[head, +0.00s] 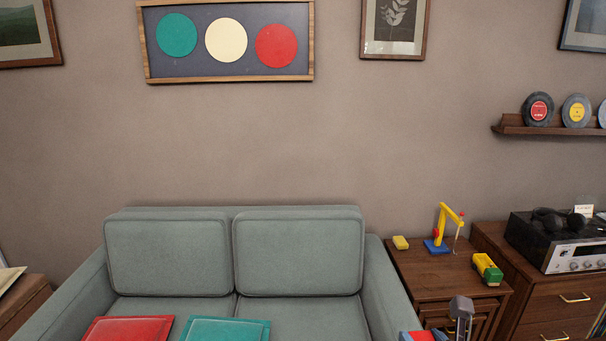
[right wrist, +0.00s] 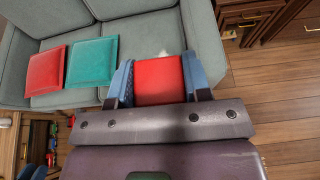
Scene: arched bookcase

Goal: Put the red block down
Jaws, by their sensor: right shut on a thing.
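The red block (right wrist: 159,84) is between the blue fingers of my right gripper (right wrist: 159,66) in the right wrist view. The gripper is shut on it, with one finger against each side. In the head view a bit of the block (head: 422,336) shows at the bottom edge, in front of the side table by the sofa. The fingers and the frame edge hide most of it there. The block is held in the air above the floor, in front of the sofa.
A grey-green sofa (head: 298,253) carries a red cushion (head: 128,329) and a teal cushion (head: 226,329). A cabinet with a stereo (head: 560,240) stands right.

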